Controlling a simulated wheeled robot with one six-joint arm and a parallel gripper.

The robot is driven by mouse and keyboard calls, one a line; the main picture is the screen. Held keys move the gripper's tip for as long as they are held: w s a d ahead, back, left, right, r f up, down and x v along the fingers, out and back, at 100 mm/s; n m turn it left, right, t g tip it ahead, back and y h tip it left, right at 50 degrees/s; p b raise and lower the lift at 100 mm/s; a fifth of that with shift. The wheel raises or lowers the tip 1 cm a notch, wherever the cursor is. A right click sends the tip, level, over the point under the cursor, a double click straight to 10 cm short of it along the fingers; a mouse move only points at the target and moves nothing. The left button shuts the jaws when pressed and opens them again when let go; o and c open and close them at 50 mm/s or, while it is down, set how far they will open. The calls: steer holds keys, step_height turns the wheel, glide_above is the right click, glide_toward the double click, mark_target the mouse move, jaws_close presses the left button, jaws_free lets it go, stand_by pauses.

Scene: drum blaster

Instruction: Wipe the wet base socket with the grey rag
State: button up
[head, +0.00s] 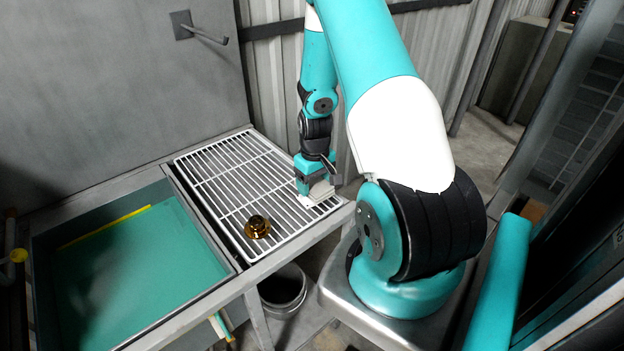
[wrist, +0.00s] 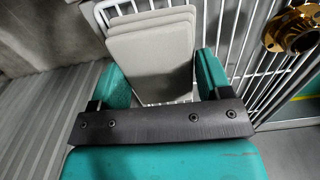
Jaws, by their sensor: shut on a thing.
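A gold-brown round fitting (head: 257,227), which looks like the base socket, stands on the white wire rack near its front left edge. It also shows at the upper right of the wrist view (wrist: 291,31). I cannot tell whether it is wet. My gripper (head: 316,178) is low over the right end of the rack, apart from the fitting. In the wrist view its teal fingers (wrist: 162,78) are shut on the grey rag (wrist: 150,62), a folded, layered pad. The rag (head: 321,191) shows pale below the gripper, at or just above the rack; contact is unclear.
The wire rack (head: 217,184) is otherwise bare. Left of it is a metal basin with a teal-green inside (head: 130,265) and a yellow strip (head: 105,228). A bucket (head: 284,292) stands below the front edge. A wall hook (head: 205,33) juts out behind, beside a corrugated wall.

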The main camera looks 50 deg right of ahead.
steer(key=shift+w, duration=0.1)
steer(key=shift+w+d, duration=0.2)
steer(key=shift+w, duration=0.5)
steer(key=shift+w+d, duration=0.2)
steer(key=shift+w, duration=0.45)
steer(key=shift+w+d, duration=0.2)
steer(key=shift+w, duration=0.5)
steer(key=shift+s+a, duration=0.2)
steer(key=shift+s, duration=0.5)
steer(key=shift+s+a, duration=0.2)
steer(key=shift+s, duration=0.55)
steer(key=shift+s+a, duration=0.2)
steer(key=shift+s, duration=0.5)
steer(key=shift+w+d, duration=0.2)
steer(key=shift+w, duration=0.5)
steer(key=shift+w+d, duration=0.2)
steer(key=shift+w, duration=0.55)
steer(key=shift+w+d, duration=0.2)
steer(key=shift+w, duration=0.5)
steer(key=shift+s+a, duration=0.2)
steer(key=shift+s, duration=0.5)
steer(key=shift+s+a, duration=0.2)
steer(key=shift+s, duration=0.55)
steer(key=shift+s+a, duration=0.2)
steer(key=shift+s, duration=0.5)
steer(key=shift+w, duration=0.1)
